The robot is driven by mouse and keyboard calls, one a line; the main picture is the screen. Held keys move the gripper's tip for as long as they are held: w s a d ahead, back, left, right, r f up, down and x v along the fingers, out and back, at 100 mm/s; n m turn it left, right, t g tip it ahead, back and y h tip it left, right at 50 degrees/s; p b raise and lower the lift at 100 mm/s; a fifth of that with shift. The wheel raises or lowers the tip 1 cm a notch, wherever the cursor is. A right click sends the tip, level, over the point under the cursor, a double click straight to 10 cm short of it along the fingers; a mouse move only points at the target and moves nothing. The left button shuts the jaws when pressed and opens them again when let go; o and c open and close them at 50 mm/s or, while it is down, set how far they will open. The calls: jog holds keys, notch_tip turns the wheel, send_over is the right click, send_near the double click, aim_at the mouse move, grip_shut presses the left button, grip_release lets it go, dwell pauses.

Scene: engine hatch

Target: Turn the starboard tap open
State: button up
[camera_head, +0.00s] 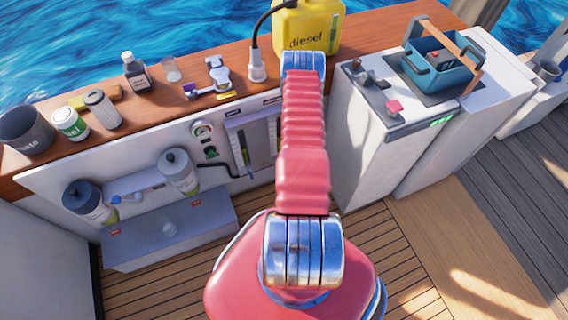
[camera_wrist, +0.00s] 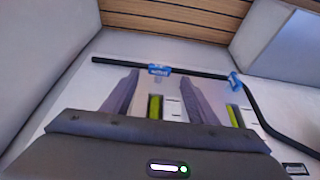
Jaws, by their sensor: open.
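Two blue taps sit on a black fuel pipe (camera_wrist: 110,61) in the wrist view. One blue tap (camera_wrist: 159,70), with small light lettering I cannot read, lies between my fingertips. The other blue tap (camera_wrist: 235,80) is to the right, at a slant to the pipe. No readable label shows which is starboard. My gripper (camera_wrist: 160,76) is open, its two grey fingers either side of the lettered tap; contact cannot be told. In the head view my arm hides my gripper and probably that tap; a blue tap (camera_head: 250,171) shows just left of the arm.
Two sight gauges, one left (camera_wrist: 155,107) and one right (camera_wrist: 235,116), sit by the pipe. A pale wall closes the left side. The worktop holds a yellow diesel can (camera_head: 307,28), bottles and tools. A white cabinet (camera_head: 365,140) stands right of my arm.

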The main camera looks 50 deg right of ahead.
jog(key=x, duration=0.4)
jog(key=shift+w+d+f, duration=0.1)
jog(key=shift+f, duration=0.1)
jog(key=shift+c, duration=0.4)
jog(key=c, duration=1)
